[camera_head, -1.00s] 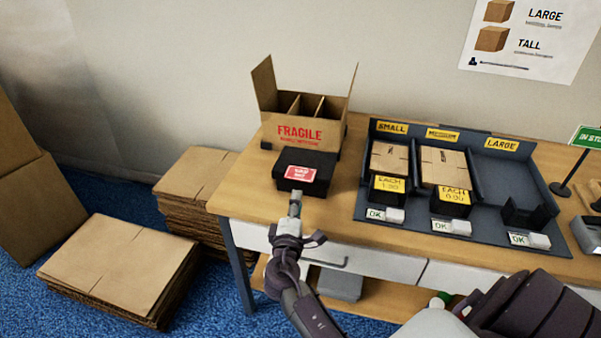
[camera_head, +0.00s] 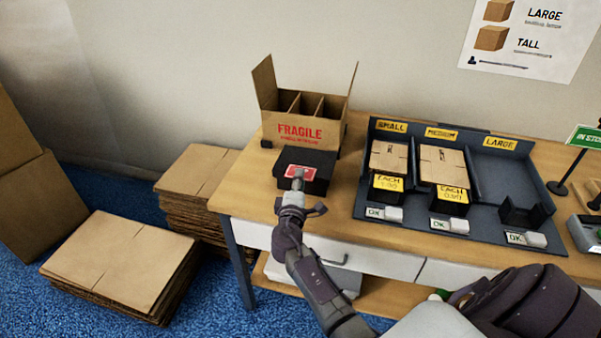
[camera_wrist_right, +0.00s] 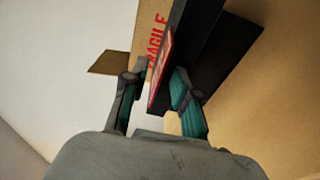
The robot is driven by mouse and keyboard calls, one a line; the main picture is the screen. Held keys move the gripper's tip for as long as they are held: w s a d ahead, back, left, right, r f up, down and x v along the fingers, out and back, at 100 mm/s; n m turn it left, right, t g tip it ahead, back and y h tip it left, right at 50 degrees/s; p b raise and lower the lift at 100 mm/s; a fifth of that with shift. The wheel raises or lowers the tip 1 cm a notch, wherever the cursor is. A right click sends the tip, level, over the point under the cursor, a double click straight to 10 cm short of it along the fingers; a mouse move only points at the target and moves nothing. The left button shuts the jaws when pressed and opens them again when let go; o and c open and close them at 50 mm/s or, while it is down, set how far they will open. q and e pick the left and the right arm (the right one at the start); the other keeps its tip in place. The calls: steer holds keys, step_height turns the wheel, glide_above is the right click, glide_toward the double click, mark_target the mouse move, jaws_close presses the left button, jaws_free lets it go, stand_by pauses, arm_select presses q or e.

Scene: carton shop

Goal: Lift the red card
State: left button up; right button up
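The red card (camera_head: 291,170) with white print rests at a tilt on a black holder (camera_head: 319,184) at the table's left front. My right gripper (camera_head: 298,176) is at the card's front edge and covers part of it in the head view. In the right wrist view the fingers of my right gripper (camera_wrist_right: 158,88) are spread, one on each side of the red card (camera_wrist_right: 160,72). The card's edge reaches in between them, and I see no clear grip on it. My left gripper is not in view.
A divided carton marked FRAGILE (camera_head: 300,132) stands right behind the holder. A dark tray (camera_head: 373,208) with cartons and labels lies to the right on the wooden table (camera_head: 262,203). Flat cardboard stacks (camera_head: 120,262) are on the floor at left.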

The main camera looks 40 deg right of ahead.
jaws_close()
steer(key=shift+r, duration=0.1)
